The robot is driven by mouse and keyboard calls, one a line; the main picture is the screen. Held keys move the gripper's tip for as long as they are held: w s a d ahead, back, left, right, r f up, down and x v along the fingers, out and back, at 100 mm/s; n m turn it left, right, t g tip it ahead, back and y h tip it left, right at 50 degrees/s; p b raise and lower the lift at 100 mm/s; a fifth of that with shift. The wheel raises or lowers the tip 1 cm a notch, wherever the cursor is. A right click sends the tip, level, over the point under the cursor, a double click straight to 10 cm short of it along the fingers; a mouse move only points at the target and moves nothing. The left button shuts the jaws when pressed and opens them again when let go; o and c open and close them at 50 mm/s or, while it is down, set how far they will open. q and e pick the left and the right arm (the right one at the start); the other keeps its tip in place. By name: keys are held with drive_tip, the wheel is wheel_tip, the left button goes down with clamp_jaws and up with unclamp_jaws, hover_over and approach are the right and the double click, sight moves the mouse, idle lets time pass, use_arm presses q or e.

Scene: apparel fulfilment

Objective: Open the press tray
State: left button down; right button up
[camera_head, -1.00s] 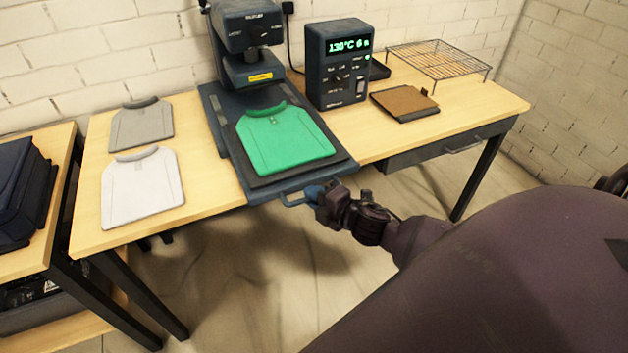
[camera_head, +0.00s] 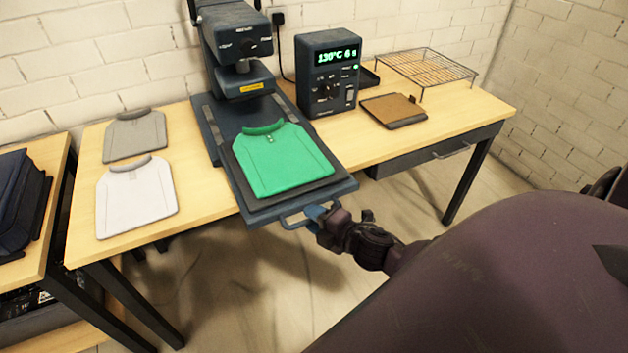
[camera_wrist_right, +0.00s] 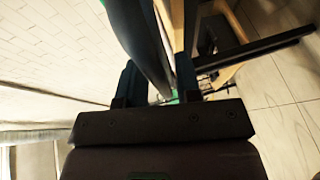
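The press tray (camera_head: 222,172) is a dark blue slide drawn out from under the heat press (camera_head: 238,45), its front overhanging the table edge. A green shirt (camera_head: 282,160) lies flat on it, clear of the press head. The tray's blue handle (camera_head: 290,221) sticks out at the front. My right gripper (camera_head: 318,213) is at the handle's right end and appears shut on it. In the right wrist view my gripper's fingers (camera_wrist_right: 155,84) stand either side of a dark bar; the contact is partly hidden. My left gripper is out of view.
The table (camera_head: 88,225) carries a grey shirt (camera_head: 135,136) and a white shirt (camera_head: 136,198) on the left. A control box (camera_head: 327,74) reading 130°C, a brown pad (camera_head: 393,110) and a wire rack (camera_head: 428,67) are on the right. Floor is clear before the tray.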

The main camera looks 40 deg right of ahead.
drive_tip(key=shift+o, duration=0.4)
drive_tip(key=shift+s, duration=0.2)
drive_tip(key=v, duration=1)
drive_tip(key=shift+s, duration=0.2)
drive_tip(key=shift+d, duration=0.15)
drive_tip(key=s+a+f+m+g+h, duration=0.1)
drive_tip(key=s+a+f+m+g, duration=0.1)
drive_tip(key=f+m, duration=0.3)
drive_tip(key=s+a+f+m+g+h, duration=0.1)
drive_tip(key=a+f+m, duration=0.4)
drive_tip(key=m, duration=0.8)
drive_tip(key=shift+s+f+g+h, duration=0.3)
drive_tip(key=shift+s+f+g, duration=0.35)
drive_tip(key=shift+s, duration=0.3)
drive_tip(key=shift+r, duration=0.1)
idle(0.4)
